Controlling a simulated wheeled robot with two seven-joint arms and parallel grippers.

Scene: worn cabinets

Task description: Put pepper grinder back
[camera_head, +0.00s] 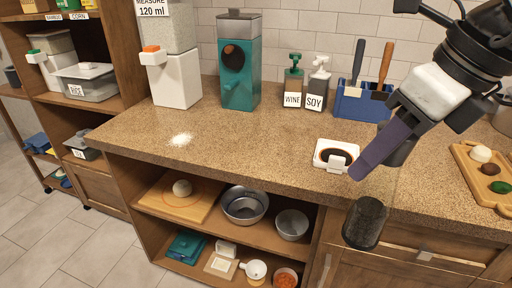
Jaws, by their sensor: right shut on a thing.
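My right gripper (383,154) reaches in from the upper right, its jaws pointing down and left over the counter's front edge. It is shut on what looks like the pepper grinder. The grinder's dark speckled cylinder (365,224) hangs below the fingers, slightly tilted, in front of the lower cabinet. A faint see-through part seems to join it to the jaws; the grip itself is hidden by the finger. A white holder (322,153) with an orange-rimmed dark round opening sits on the counter, just left of the fingers. My left gripper is not in view.
Wine (293,82) and soy (316,85) bottles, a blue utensil holder (361,104) and a teal dispenser (240,75) stand behind. A wooden board (470,169) lies at right. Open shelves hold bowls (245,205).

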